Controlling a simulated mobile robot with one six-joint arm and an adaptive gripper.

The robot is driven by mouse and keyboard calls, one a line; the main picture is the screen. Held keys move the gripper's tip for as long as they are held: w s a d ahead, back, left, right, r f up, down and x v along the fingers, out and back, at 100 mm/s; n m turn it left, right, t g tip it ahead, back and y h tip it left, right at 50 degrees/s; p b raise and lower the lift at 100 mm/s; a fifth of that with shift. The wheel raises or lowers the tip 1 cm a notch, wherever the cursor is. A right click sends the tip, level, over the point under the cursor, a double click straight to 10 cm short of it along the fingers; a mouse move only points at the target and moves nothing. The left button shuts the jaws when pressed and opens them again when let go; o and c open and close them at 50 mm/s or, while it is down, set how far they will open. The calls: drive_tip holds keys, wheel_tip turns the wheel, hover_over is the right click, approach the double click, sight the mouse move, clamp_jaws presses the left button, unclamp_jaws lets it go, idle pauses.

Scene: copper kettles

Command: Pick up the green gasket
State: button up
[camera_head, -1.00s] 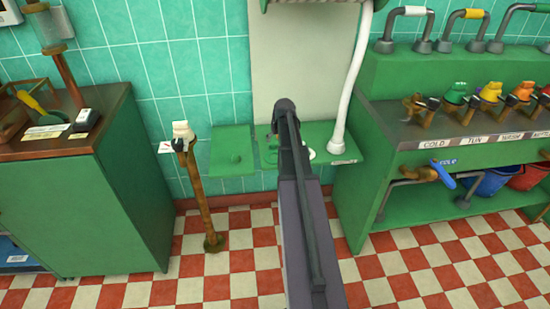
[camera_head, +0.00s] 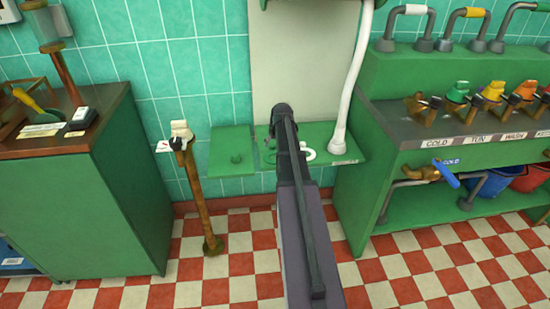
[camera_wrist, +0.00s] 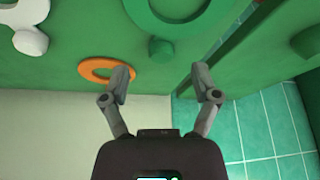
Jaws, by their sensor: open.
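The green gasket (camera_wrist: 168,29) is a flat ring on the green shelf (camera_wrist: 75,25), cut off by the top edge of the wrist view.
An orange ring (camera_wrist: 92,67) lies close to the left finger. A white ring (camera_wrist: 30,40) is further left; one shows in the head view (camera_head: 308,154). A gap separates the shelf from a smaller green ledge (camera_head: 225,160). A white pipe (camera_head: 352,85) rises at the shelf's right.

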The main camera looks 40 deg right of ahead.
drive_tip(key=shift+b+x, duration=1)
drive_tip(key=shift+x, duration=0.35)
drive_tip(key=shift+a, duration=0.1)
drive_tip(key=c, duration=1)
